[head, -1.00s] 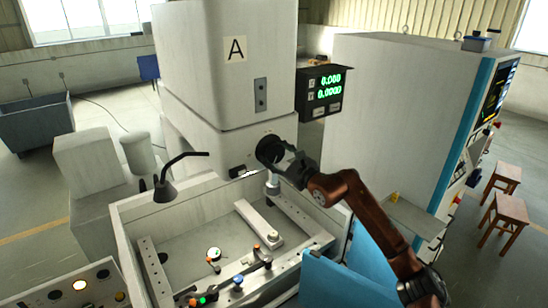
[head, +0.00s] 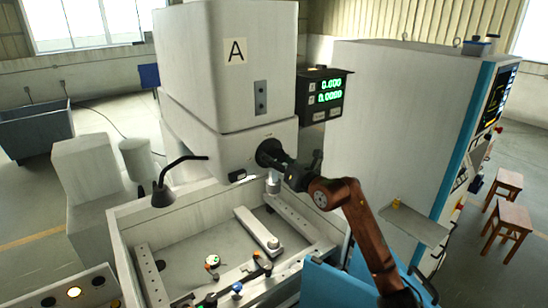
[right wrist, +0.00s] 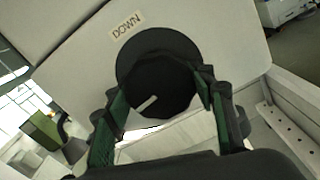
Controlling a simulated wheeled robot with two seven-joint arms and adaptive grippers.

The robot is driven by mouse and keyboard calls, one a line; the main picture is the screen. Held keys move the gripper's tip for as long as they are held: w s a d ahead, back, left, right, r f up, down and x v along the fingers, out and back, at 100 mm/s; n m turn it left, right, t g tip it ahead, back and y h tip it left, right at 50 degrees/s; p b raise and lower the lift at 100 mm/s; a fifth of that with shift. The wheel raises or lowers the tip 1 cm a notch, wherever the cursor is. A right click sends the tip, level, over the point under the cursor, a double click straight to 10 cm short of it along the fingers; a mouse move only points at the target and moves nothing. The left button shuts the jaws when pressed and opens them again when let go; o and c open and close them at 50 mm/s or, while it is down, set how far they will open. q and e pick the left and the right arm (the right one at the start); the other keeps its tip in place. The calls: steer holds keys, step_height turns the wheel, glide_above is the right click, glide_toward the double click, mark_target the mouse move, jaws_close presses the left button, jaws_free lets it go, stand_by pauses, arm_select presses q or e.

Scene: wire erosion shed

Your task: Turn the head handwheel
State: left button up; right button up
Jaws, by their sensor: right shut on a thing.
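The head handwheel (head: 267,151) is a round black wheel on the front face of the white machine head marked A. In the right wrist view the handwheel (right wrist: 150,55) fills the middle, with a short pale mark line slanting on its hub, under a label reading DOWN (right wrist: 127,26). My right gripper (head: 282,163) reaches it from the front right and is shut on it. In the right wrist view its two green-padded fingers (right wrist: 163,105) lie on either side of the wheel's hub. My left gripper is not in view.
A readout box (head: 322,95) with green digits hangs right of the head. Below lies the open white work tank (head: 126,212) with clamps and a bar inside. A black lamp (head: 163,190) stands at its left corner.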

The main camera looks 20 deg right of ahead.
steer(key=shift+m, duration=0.8)
steer(key=o, duration=1.2)
steer(key=shift+s+d, duration=0.1)
steer(key=v, duration=1.2)
steer(key=shift+p, duration=0.3)
